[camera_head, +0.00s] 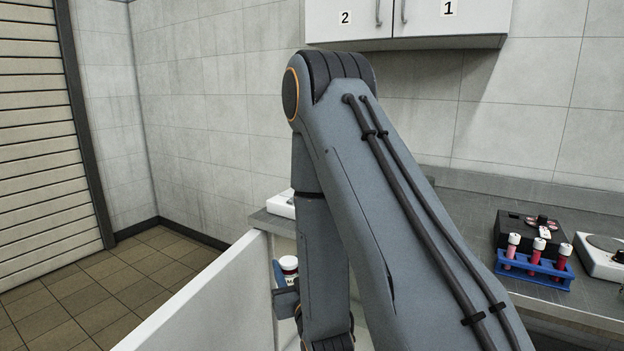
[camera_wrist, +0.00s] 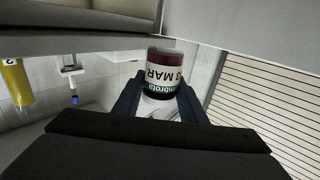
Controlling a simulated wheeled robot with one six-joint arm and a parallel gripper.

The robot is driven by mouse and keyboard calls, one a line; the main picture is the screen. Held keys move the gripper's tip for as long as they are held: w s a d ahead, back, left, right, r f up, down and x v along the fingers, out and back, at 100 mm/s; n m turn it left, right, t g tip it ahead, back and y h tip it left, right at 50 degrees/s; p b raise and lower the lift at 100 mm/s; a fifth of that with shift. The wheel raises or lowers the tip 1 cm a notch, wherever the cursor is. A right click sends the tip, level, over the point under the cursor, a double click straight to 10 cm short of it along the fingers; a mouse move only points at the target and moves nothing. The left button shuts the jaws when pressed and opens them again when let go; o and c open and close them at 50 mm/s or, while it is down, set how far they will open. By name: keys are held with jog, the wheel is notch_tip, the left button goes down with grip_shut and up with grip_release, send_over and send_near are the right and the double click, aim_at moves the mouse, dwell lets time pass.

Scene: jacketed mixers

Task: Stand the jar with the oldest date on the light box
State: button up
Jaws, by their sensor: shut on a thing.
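A jar (camera_wrist: 165,62) with dark red contents and a pale label sits between the two fingers of my gripper (camera_wrist: 160,88) in the wrist view. The label appears upside down there and reads "3 MAR", with part of a word on a teal band below; any earlier digit is hidden. My gripper is shut on this jar. In the head view, the jar's white lid (camera_head: 289,262) shows beside my gripper (camera_head: 284,281), partly hidden by my arm. I cannot clearly identify the light box; a white device (camera_head: 281,204) on the counter is mostly hidden behind my arm.
A blue rack (camera_head: 535,270) with several red-filled tubes stands on the right counter, by a black device (camera_head: 528,232) and a white round-topped device (camera_head: 603,257). Cupboards (camera_head: 408,18) numbered 1 and 2 hang above. A white panel (camera_head: 215,305) stands left of my arm. Tiled floor lies beyond.

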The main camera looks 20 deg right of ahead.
aim_at(295, 259)
jog(key=shift+m+h, duration=0.4)
jog(key=shift+h, duration=0.2)
jog(key=r+p, duration=0.1)
jog(key=r, duration=0.1)
jog(key=d+r+p, duration=0.1)
jog(key=r+p, duration=0.1)
jog(key=r, duration=0.1)
jog(key=r+p, duration=0.2)
jog(key=shift+d+r, duration=0.15)
jog(key=shift+d, duration=0.2)
jog(key=w+d+r+m+g+h+p, duration=0.4)
jog(key=w+d+r+m+h+p, duration=0.2)
jog(key=d+r, duration=0.6)
jog(key=w+d+h, duration=0.1)
jog(key=w+h, duration=0.1)
jog(key=h, duration=0.1)
jog(key=shift+d+r+m+h, duration=0.2)
jog(key=shift+d+m+h, duration=0.1)
jog(key=shift+d, duration=0.1)
jog(key=shift+w, duration=0.2)
